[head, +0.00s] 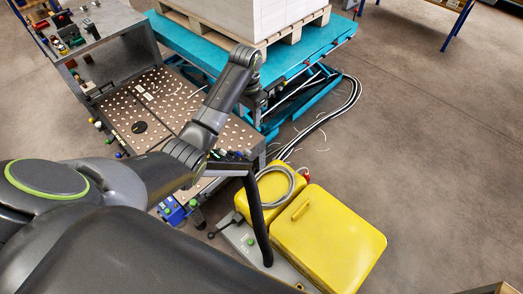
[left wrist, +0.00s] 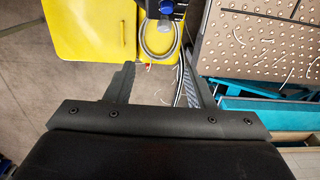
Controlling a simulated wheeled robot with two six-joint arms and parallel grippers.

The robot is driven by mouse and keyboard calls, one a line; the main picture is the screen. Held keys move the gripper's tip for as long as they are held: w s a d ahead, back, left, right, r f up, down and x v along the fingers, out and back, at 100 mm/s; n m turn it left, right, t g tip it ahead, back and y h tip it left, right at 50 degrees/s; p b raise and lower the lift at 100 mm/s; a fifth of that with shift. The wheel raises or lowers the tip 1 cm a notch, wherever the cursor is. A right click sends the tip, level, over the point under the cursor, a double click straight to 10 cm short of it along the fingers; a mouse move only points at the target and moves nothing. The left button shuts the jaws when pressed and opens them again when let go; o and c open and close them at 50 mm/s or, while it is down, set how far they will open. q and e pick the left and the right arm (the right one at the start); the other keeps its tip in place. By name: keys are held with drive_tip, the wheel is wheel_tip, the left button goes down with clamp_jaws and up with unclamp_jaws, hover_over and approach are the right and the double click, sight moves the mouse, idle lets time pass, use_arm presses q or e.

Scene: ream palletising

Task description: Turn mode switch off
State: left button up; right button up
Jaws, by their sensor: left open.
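I cannot clearly make out a mode switch in either view. A blue box with small knobs (head: 174,211) sits at the machine's near edge in the head view. A blue and dark fitting (left wrist: 166,9) shows at the top of the left wrist view, but I cannot tell its kind. My left gripper (head: 262,108) is beyond the grey machine's right end, its fingers mostly hidden by the arm. In the left wrist view its two fingers (left wrist: 157,68) are apart with nothing between them. My right gripper is out of view.
A perforated table (head: 150,108) is at left. A teal lift table (head: 300,58) bears a pallet with a white stack (head: 245,12). Floor at right is clear.

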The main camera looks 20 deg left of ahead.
use_arm(q)
wheel_tip(320, 180, down, 5)
drive_tip(key=a, duration=0.2)
hover_over(248, 150)
drive_tip(key=f, duration=0.7)
drive_tip(key=shift+s+d+f+p, duration=0.15)
drive_tip(key=shift+s+p, duration=0.05)
drive_tip(key=shift+p, duration=0.2)
wheel_tip(248, 150, down, 3)
drive_tip(key=shift+f, duration=0.2)
drive_tip(key=shift+f+b, duration=0.3)
drive_tip(key=shift+f, duration=0.55)
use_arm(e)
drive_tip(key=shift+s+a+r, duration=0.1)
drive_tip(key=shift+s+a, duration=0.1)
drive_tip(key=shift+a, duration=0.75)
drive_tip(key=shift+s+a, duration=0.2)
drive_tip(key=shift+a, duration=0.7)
use_arm(q)
drive_tip(key=shift+c, duration=0.4)
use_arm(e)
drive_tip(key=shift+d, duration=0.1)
use_arm(q)
drive_tip(key=c, duration=0.9)
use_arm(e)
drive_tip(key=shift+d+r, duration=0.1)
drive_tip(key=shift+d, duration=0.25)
